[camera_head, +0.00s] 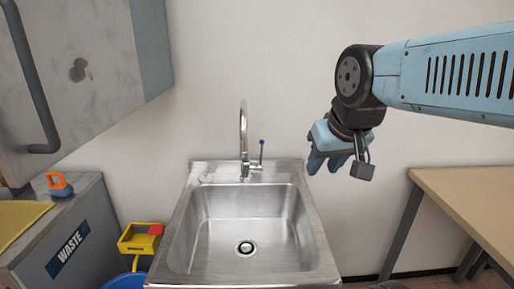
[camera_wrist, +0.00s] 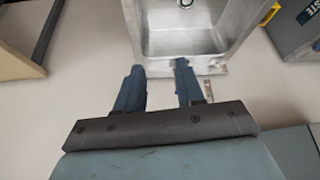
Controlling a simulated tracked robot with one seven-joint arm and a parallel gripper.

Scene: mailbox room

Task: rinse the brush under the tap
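A small orange and blue handled thing (camera_head: 59,184), which looks like the brush, rests on the grey waste cabinet at the left in the head view. The curved metal tap (camera_head: 243,135) stands at the back of the steel sink (camera_head: 190,235).
The grey waste cabinet (camera_head: 85,225) also holds a yellow item (camera_head: 18,215). A yellow and red piece (camera_head: 140,238) and a blue bucket (camera_head: 125,281) stand between cabinet and sink. A grey door with a handle (camera_head: 90,70) hangs upper left. A wooden table (camera_head: 475,195) is at the right.

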